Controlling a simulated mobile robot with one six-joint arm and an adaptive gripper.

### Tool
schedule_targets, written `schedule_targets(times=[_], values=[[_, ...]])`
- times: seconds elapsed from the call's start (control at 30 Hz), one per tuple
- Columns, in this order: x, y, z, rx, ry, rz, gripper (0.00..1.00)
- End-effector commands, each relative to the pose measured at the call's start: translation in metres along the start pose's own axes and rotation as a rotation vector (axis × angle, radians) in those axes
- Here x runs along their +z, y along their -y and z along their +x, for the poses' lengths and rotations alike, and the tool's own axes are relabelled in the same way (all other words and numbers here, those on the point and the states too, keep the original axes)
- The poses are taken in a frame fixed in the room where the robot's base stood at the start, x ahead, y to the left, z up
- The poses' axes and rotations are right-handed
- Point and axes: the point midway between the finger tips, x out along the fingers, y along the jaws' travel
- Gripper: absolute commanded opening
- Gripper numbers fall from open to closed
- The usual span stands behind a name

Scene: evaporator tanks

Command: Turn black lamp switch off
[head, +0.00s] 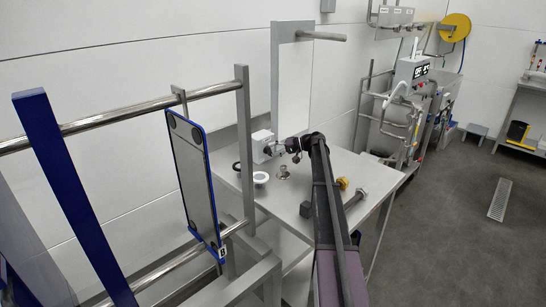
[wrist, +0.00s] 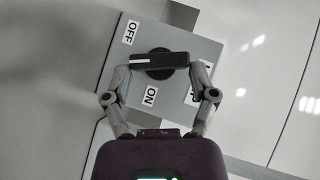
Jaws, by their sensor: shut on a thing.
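The black lamp switch (wrist: 158,64) is a bar-shaped knob on a grey box (wrist: 178,38). A white line marks the knob's left end, which points left, between the OFF label (wrist: 131,32) above and the ON label (wrist: 150,96) below. My gripper (wrist: 160,72) has one finger at each end of the knob and is shut on it. In the head view the light box (head: 261,146) stands at the back of the table, with my gripper (head: 285,146) at its right side. The knob is hidden there.
The grey table (head: 318,190) holds a white round dish (head: 260,178), a small metal fitting (head: 283,173), a yellow-ended part (head: 342,184) and a grey block (head: 306,209). A blue-edged panel (head: 192,170) hangs from rails at left. Open floor (head: 460,240) lies at right.

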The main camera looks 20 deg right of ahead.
Motion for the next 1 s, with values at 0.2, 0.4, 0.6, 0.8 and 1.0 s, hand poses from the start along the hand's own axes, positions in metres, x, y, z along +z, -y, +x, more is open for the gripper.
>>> schedule_targets(times=[0.2, 0.4, 0.6, 0.8, 1.0], values=[[0.0021, -0.0038, 0.0015, -0.062, 0.004, 0.066, 0.27], [0.0018, -0.0022, 0.0012, -0.082, 0.004, 0.087, 0.27], [0.0017, -0.0016, 0.0011, -0.084, 0.004, 0.089, 0.27], [0.0016, -0.0016, 0.0012, -0.083, 0.003, 0.088, 0.92], [0.0009, -0.0016, 0.0007, -0.084, 0.002, 0.087, 1.00]])
